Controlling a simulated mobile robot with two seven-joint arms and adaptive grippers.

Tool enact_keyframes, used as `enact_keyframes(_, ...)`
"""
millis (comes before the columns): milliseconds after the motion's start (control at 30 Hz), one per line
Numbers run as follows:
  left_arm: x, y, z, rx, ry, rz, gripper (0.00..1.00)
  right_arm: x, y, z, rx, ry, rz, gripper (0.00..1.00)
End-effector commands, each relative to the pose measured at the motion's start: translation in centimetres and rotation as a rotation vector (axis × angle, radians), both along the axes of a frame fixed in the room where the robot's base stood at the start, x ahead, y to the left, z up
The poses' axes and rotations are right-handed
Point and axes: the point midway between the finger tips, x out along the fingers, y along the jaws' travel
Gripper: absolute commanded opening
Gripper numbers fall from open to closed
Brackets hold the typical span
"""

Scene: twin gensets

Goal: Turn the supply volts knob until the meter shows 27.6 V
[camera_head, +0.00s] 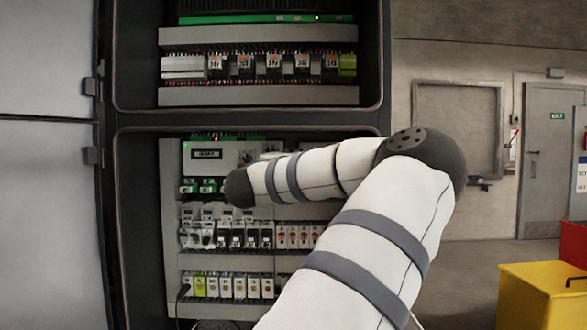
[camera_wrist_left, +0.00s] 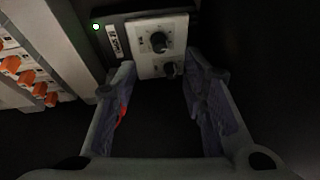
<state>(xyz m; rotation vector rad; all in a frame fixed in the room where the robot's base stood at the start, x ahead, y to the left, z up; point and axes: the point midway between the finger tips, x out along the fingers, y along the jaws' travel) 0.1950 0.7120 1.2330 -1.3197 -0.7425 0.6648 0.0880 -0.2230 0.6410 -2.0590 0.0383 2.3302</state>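In the left wrist view a pale panel carries two black knobs, an upper one (camera_wrist_left: 159,42) and a lower one (camera_wrist_left: 170,69). Their lettering is too small to read, so I cannot tell which is the supply volts knob. My left gripper (camera_wrist_left: 160,72) is open, its fingers apart on either side of the lower knob's line; contact does not show. A small dark display (camera_head: 207,154), perhaps the meter, shows in the head view, its reading illegible. My right gripper is not in view.
The open cabinet (camera_head: 117,200) has rows of breakers and modules (camera_head: 225,286) around my arm. Orange-handled parts (camera_wrist_left: 28,76) stand left in the wrist view, beside a green light (camera_wrist_left: 96,27). A yellow bin (camera_head: 540,295) stands at right, with clear floor left of it.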

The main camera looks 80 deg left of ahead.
Motion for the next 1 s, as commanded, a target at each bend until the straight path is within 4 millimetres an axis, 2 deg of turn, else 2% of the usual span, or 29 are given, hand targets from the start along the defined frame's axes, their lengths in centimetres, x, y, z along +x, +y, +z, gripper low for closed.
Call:
enact_keyframes(100,-1.5,-1.9,-0.2,0.001,-0.001,0.001,0.38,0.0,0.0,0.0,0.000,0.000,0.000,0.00)
enact_keyframes(233,-2.2,-3.0,-0.4,-0.001,-0.001,0.000,0.38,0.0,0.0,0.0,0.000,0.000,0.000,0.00)
enact_keyframes(667,-2.3,-3.1,-0.4,0.000,0.000,-0.001,0.38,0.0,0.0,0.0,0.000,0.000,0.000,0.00)
enact_keyframes(733,-1.9,-3.1,-1.2,-0.017,-0.002,-0.004,0.38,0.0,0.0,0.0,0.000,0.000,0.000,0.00)
enact_keyframes(767,-1.4,-3.0,-2.0,-0.038,-0.006,-0.007,0.38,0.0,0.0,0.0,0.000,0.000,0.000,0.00)
enact_keyframes(867,1.7,-3.0,-8.1,-0.179,-0.026,-0.017,0.38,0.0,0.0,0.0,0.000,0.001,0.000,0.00)
enact_keyframes(900,3.2,-3.3,-11.7,-0.259,-0.032,-0.017,0.38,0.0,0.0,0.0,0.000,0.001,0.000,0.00)
enact_keyframes(967,5.2,-4.4,-17.4,-0.388,-0.034,-0.006,0.38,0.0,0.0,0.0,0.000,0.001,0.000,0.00)
enact_keyframes(1000,6.1,-5.4,-21.2,-0.474,-0.034,0.008,0.38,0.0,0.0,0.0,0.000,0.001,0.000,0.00)
